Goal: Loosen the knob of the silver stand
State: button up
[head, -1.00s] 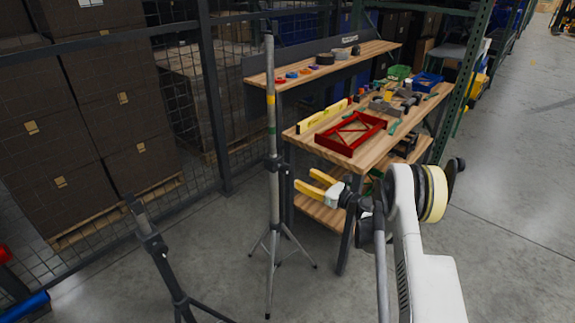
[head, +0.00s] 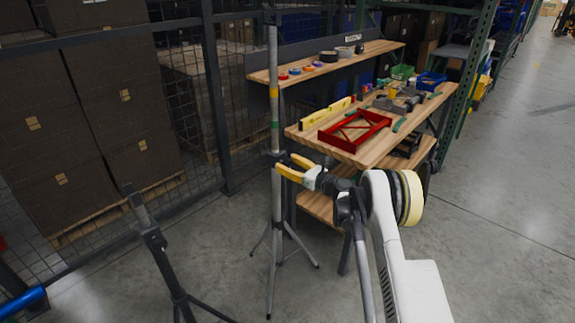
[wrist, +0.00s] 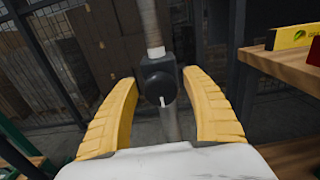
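The silver stand (head: 274,215) stands upright on its spread tripod legs, left of the workbench, with coloured bands on its upper pole. Its dark collar and knob (wrist: 160,82) show in the middle of the wrist view, with a pale mark below the round knob. My gripper (head: 287,164) has yellow fingers, spread open and empty, at collar height just right of the pole. In the wrist view the knob appears between the fingertips, with a gap on each side. I cannot tell whether the fingertips reach past the knob; in the head view they partly overlap the collar.
A black stand (head: 155,240) is at the lower left. The wooden workbench (head: 300,133) with a red frame (head: 355,130) and tools stands right behind my gripper. A mesh fence (head: 222,120) and stacked boxes (head: 45,125) are behind. The floor at right is clear.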

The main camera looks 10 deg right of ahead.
jog(key=c, duration=0.9)
